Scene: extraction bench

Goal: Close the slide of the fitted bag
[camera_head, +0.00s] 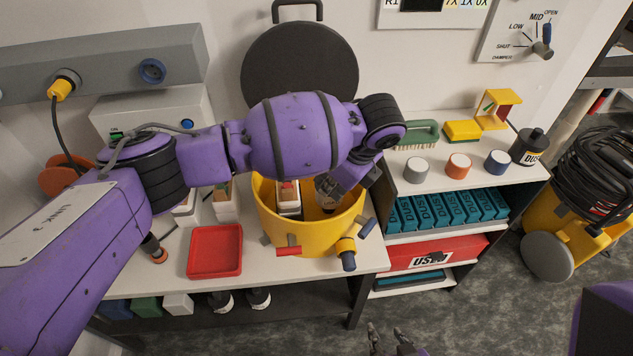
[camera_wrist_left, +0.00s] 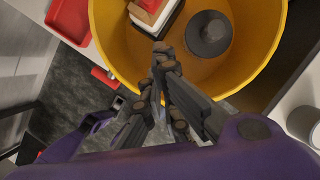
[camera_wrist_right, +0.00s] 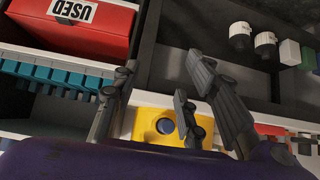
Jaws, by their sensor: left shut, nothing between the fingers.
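The fitted bag (camera_head: 288,208), a pale upright block with a red part on top, stands inside the yellow drum (camera_head: 272,232). In the left wrist view the bag (camera_wrist_left: 158,22) shows at the top edge, partly cut off, with the red part (camera_wrist_left: 150,5) on it. I cannot tell the slide's position. My left gripper (camera_head: 328,192) reaches over the drum, right of the bag. Its fingertips (camera_wrist_left: 163,52) are together, empty, and look close to the bag; I cannot tell whether they touch it. My right gripper (camera_head: 384,334) is open and empty, low in front of the bench.
A dark round knob (camera_wrist_left: 208,34) stands on the drum floor. A red tray (camera_head: 215,251) lies left of the drum. The drum's front carries a red handle (camera_head: 289,251) and stubs. Shelves with teal boxes (camera_head: 448,210) and a red box (camera_head: 430,255) stand right.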

